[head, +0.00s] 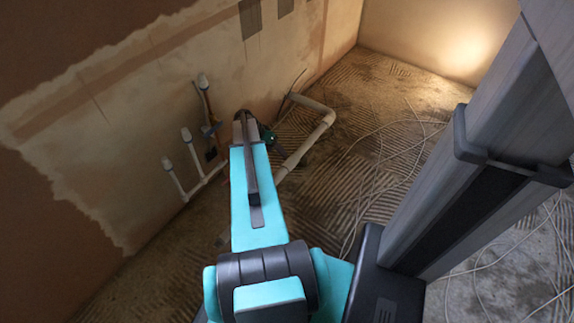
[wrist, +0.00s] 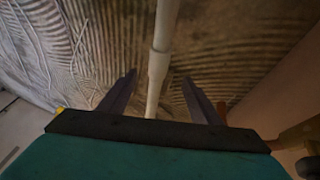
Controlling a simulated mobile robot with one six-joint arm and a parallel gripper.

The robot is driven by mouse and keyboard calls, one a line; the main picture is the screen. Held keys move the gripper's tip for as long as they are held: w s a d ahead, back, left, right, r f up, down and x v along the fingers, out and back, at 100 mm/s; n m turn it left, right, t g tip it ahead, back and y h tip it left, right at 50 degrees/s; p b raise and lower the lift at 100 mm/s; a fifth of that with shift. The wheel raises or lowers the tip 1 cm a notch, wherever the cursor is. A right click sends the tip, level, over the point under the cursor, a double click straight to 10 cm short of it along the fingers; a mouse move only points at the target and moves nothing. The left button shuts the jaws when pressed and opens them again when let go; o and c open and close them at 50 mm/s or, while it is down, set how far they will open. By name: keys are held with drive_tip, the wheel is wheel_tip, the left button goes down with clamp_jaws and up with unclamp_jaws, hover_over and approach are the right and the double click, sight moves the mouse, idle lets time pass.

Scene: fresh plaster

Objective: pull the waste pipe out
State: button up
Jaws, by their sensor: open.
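The white waste pipe (head: 322,128) runs low along the ribbed floor near the wall, with a bend at its far end. Its near part passes behind my arm. In the wrist view the white pipe (wrist: 160,62) runs from the top edge down between the two dark fingers, with a thicker sleeve partway along. My gripper (wrist: 159,78) is open, with one finger on each side of the pipe and a gap on both sides. I cannot tell how deep the pipe sits between the fingers. In the head view my arm hides most of the gripper.
Capped white pipe stubs (head: 187,135) stand against the plastered wall (head: 130,110) at the left. Thin loose cables (head: 385,165) lie across the ribbed floor at the right. Floor beyond the pipe is otherwise clear.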

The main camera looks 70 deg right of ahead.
sight(287, 162)
drive_tip(key=b+x, duration=0.4)
drive_tip(key=x, duration=0.9)
drive_tip(key=shift+d+f, duration=0.15)
drive_tip(key=shift+f, duration=0.1)
drive_tip(key=shift+c, duration=0.2)
drive_tip(key=c, duration=1.4)
clamp_jaws()
